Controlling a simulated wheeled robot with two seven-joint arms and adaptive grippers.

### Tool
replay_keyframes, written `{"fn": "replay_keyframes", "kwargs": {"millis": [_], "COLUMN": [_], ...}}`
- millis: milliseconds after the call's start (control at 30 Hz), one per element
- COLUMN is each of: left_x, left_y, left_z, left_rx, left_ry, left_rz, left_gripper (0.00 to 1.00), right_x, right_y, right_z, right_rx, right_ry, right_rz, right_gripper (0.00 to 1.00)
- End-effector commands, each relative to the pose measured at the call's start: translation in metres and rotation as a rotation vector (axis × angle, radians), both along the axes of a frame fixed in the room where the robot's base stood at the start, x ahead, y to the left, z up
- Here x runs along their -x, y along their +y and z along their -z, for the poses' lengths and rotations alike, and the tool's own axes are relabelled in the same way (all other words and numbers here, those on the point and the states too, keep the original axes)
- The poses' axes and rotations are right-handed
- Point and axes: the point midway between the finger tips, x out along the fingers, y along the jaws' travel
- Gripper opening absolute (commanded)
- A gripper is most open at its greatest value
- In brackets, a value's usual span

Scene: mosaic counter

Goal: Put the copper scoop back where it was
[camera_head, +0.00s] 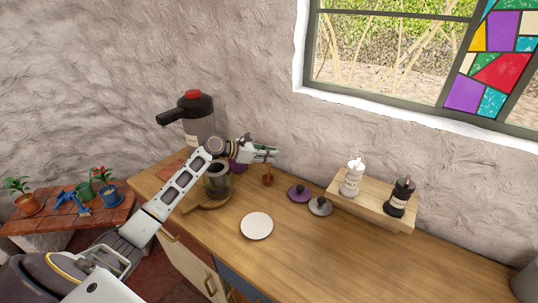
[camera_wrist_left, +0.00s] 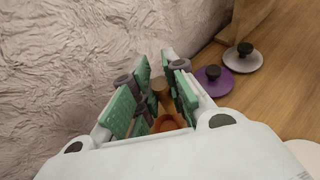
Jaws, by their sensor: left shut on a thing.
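My left gripper (camera_head: 268,153) is over the back of the wooden counter, close to the rough wall. It is shut on the copper scoop (camera_head: 267,181), which hangs below the fingers with its bowl low, near the counter top. In the left wrist view the scoop's copper bowl (camera_wrist_left: 168,123) shows between the green finger pads of the gripper (camera_wrist_left: 158,92). I cannot tell whether the scoop touches the counter. My right gripper is not in view.
A purple lid (camera_head: 299,192) and a grey lid (camera_head: 320,206) lie to the right. A white plate (camera_head: 257,226) lies in front. A wooden stand (camera_head: 368,209) holds two bottles. The right counter is clear.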

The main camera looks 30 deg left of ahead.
Motion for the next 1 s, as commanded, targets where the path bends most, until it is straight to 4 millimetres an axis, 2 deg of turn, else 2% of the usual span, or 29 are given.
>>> {"fn": "replay_keyframes", "kwargs": {"millis": [33,200,667,1000], "left_x": [0.0,0.0,0.0,0.018], "left_y": [0.0,0.0,0.0,0.016], "left_z": [0.0,0.0,-0.002,-0.011], "left_rx": [0.001,0.0,-0.001,-0.001], "left_ry": [0.001,0.0,-0.001,0.001], "left_rz": [0.0,0.0,0.0,-0.001], "left_gripper": [0.16,0.36,0.36,0.36], "right_x": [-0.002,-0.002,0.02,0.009], "right_y": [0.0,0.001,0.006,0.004], "right_z": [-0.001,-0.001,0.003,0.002], "right_rx": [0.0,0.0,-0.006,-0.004], "right_ry": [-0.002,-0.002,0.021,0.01], "right_rz": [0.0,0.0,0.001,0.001], "right_gripper": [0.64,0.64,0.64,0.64]}}
